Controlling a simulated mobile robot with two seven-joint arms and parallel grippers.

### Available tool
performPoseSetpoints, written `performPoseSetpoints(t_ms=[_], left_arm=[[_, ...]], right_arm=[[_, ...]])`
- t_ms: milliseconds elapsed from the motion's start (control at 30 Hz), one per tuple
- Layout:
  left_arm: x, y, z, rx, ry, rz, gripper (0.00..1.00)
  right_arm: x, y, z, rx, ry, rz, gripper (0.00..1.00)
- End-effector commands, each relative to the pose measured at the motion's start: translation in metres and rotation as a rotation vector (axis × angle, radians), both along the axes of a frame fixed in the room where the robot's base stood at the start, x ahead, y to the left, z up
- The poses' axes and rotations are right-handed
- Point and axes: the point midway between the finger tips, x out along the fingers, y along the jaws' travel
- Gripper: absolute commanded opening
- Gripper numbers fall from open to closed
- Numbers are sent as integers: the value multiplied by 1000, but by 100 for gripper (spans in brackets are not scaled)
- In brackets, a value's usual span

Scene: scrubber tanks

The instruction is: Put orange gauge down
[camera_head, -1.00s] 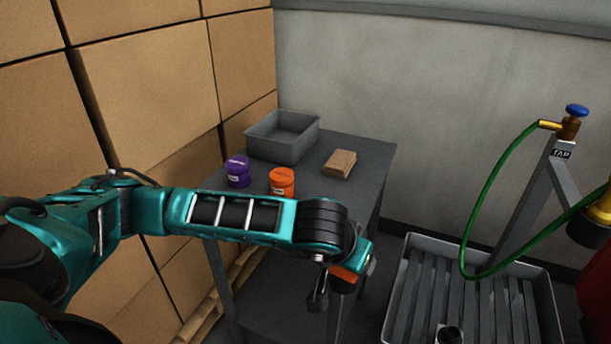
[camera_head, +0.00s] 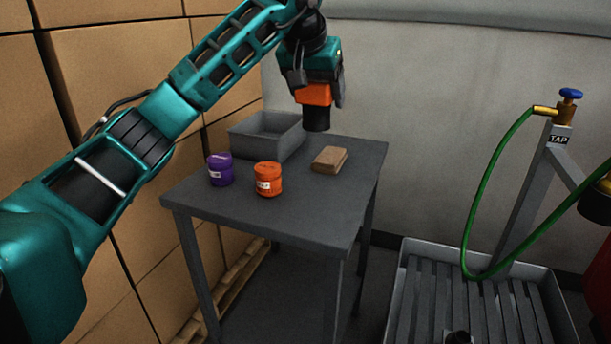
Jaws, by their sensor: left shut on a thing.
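The orange gauge (camera_head: 314,95), with a dark lower part, hangs upright between the fingers of my left gripper (camera_head: 316,88). My left gripper is shut on it and points down. The gauge shows over the back part of the grey table (camera_head: 300,215), right of the grey bin and behind the brown block. Its dark lower end seems above the tabletop, but the exact gap is hard to tell. My right gripper is not in view.
On the table are a purple jar (camera_head: 220,170), an orange jar (camera_head: 268,180), the grey bin (camera_head: 240,141) and the brown block (camera_head: 329,160). The tabletop's front and right are clear. A slatted tray (camera_head: 425,290) and a tap stand with green hose (camera_head: 470,215) are at right.

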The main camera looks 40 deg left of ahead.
Motion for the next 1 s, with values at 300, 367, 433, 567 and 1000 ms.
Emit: performPoseSetpoints(t_ms=[300, 367, 433, 567, 1000], left_arm=[[-1, 0, -94, 0, 2, 1, 36], [-1, 0, -107, -1, 2, 1, 36], [-1, 0, -120, 0, 1, 2, 36], [0, 0, -133, 0, -3, 2, 36], [0, 0, -175, 0, -3, 2, 36]], right_arm=[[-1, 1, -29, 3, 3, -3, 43], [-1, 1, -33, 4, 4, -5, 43], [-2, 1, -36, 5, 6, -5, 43], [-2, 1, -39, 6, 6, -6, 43], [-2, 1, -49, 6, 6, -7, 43]])
